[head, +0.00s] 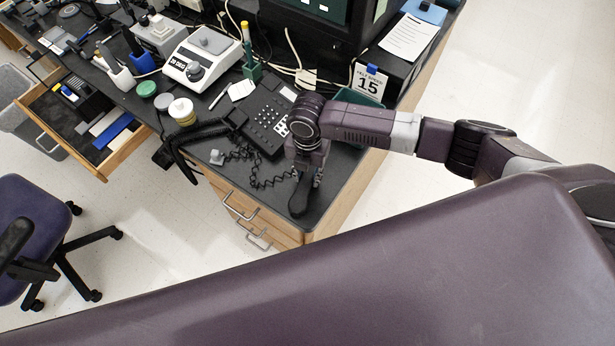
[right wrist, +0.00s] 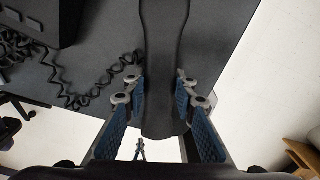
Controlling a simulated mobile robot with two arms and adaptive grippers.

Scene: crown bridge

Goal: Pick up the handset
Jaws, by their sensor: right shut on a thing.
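Whether the handset touches the bench is hard to tell. The desk phone (head: 268,118) sits just left of the gripper, and its coiled cord (head: 262,180) lies on the bench; the cord also shows in the right wrist view (right wrist: 75,95). My left gripper is not in view.
A dark forked object (head: 186,150) hangs over the front edge of the bench. An open drawer (head: 100,135) juts out left, near a purple chair (head: 35,235). A white instrument (head: 200,58), jars and cables crowd the back. A calendar block (head: 369,82) stands behind my right arm.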

